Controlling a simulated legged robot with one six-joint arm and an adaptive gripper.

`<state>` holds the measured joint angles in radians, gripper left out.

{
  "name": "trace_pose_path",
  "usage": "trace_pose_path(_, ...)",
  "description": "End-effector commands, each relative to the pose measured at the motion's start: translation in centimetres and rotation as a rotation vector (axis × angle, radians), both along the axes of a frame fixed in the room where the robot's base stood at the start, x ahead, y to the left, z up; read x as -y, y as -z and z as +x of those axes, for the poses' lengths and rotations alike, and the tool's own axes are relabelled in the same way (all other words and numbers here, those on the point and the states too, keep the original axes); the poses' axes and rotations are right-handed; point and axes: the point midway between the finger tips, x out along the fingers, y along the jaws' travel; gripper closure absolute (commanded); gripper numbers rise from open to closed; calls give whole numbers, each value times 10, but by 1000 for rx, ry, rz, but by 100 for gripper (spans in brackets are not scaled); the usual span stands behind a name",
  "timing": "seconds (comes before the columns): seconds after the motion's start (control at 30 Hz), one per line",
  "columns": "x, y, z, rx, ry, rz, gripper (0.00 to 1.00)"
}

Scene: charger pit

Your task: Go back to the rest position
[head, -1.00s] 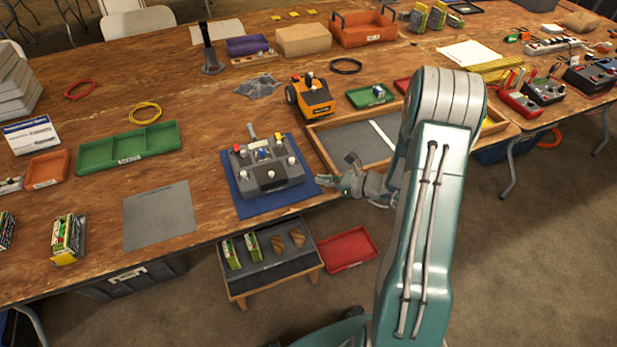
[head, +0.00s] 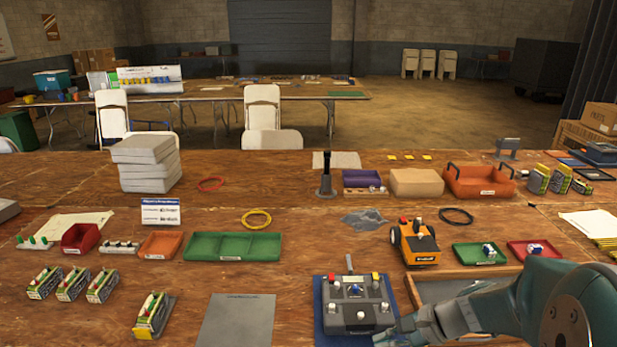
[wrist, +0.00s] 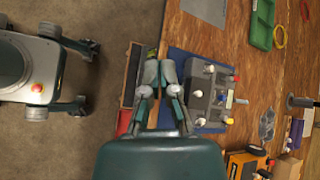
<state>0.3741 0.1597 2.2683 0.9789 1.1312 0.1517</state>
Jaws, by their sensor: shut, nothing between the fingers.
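My gripper (head: 392,336) is at the lower right of the head view, beside the grey control box (head: 352,303) with knobs and a lever. In the wrist view my gripper (wrist: 159,75) is shut and empty, its fingers beside the control box (wrist: 208,92). I cannot tell whether it touches the box. The box sits on a blue mat (head: 319,325) at the table's near edge. My arm reaches in from the lower right of the head view. My own body shows at the left of the wrist view.
Right of the control box are an orange wheeled robot (head: 416,243) and a wooden-rimmed tray (head: 422,287), partly hidden by my arm. A grey mat (head: 237,320) and a green tray (head: 232,247) lie to the left. Bare floor (wrist: 100,50) lies beside the table.

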Motion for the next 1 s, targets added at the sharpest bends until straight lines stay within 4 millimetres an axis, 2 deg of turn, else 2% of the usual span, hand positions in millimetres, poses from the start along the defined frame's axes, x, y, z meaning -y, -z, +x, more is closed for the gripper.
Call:
trace_pose_path(0.03,-6,-11,-11,42,-65,-64,100)
trace_pose_path(0.23,-16,-38,-50,191,-303,-315,100)
trace_pose_path(0.6,-7,-84,-110,506,-679,-794,100)
trace_pose_path(0.8,4,-107,-131,659,-818,-1027,100)
trace_pose_path(1.0,10,-115,-138,715,-866,-1118,100)
